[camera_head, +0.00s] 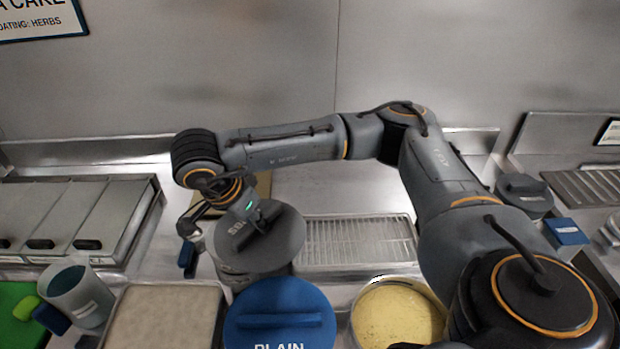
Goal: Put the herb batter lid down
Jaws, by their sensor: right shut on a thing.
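My right gripper (222,235) comes in from the right side and reaches down at the left of centre, shut on a dark grey round lid that I take for the herb batter lid (287,240). An open round pan of yellow batter (398,314) is at the front, right of a blue lid marked PLAIN (280,312). My left gripper is not in view.
A wire rack (358,241) lies behind the batter pan. A rectangular tray (165,315) and a grey cup (78,294) are at front left. Closed steel covers (85,215) are farther left. A grey-lidded pot (524,190) stands at right. Bare steel shows behind the rack.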

